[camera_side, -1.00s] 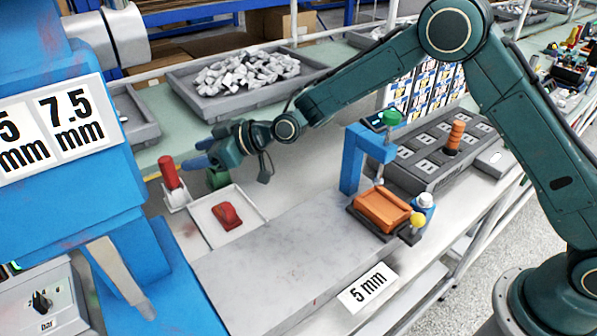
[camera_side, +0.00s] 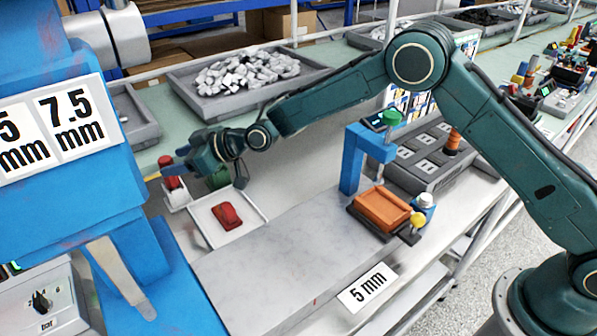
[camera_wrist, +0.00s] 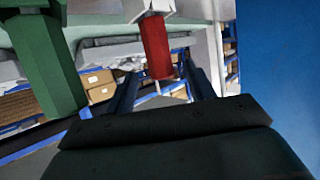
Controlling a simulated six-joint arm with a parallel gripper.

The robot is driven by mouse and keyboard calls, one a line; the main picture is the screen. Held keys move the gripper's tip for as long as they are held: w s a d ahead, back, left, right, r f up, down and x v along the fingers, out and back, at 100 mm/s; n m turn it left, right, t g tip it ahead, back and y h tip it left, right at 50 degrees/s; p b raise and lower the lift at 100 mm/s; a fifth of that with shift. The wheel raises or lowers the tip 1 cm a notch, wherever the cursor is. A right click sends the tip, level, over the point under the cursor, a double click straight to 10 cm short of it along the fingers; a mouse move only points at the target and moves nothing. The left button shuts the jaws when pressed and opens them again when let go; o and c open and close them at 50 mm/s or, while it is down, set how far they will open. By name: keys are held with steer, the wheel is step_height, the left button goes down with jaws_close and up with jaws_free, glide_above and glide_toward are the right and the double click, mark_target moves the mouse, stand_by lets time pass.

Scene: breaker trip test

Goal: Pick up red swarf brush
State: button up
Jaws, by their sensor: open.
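The red swarf brush (camera_side: 171,184) stands upright in a white holder (camera_side: 178,199) at the left of the side view, its upper part covered by my gripper. My gripper (camera_side: 180,163) is open and reaches in level at the height of the handle. In the wrist view the red handle (camera_wrist: 157,48) shows between the two dark fingers of my gripper (camera_wrist: 160,85). I cannot tell whether either finger touches it. The brush's bristles are hidden.
A green handle (camera_side: 218,177) stands just right of the brush; it also shows in the wrist view (camera_wrist: 45,65). A white tray (camera_side: 252,202) holds a red block (camera_side: 228,215). The blue machine (camera_side: 165,265) stands close at the left. A grey bin (camera_side: 200,103) of metal pieces lies behind.

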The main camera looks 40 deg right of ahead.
mark_target(172, 162)
steer(key=shift+x, duration=2)
steer(key=shift+c, duration=0.2)
steer(key=c, duration=1)
